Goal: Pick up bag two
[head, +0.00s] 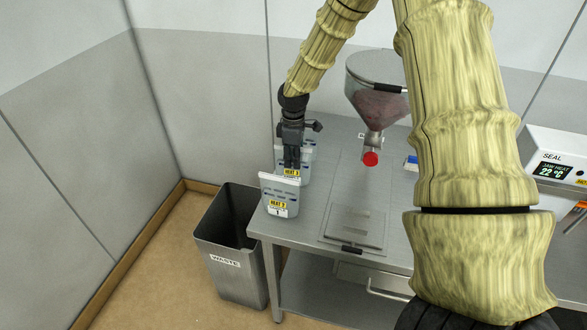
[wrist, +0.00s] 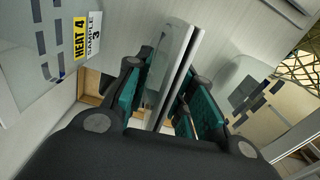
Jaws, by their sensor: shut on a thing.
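Several flat grey bags stand upright in a row at the table's left end. The front bag (head: 279,197) has a yellow "HEAT 3" label and the number 1. Just behind it stands another bag (head: 291,173) with a yellow label; its number is too small to read. My gripper (head: 291,160) points down over this row. In the wrist view my gripper (wrist: 163,88) is shut on the upper edge of a thin grey bag (wrist: 172,62). A bag marked "HEAT 4 SAMPLE 3" (wrist: 40,55) is on the left there, and another bag (wrist: 268,100) on the right.
A grey waste bin (head: 231,265) stands on the floor left of the metal table (head: 310,232). A hopper with a red-tipped outlet (head: 375,105) is right of my gripper. A seal unit (head: 556,158) is at the far right. My arm covers part of the table.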

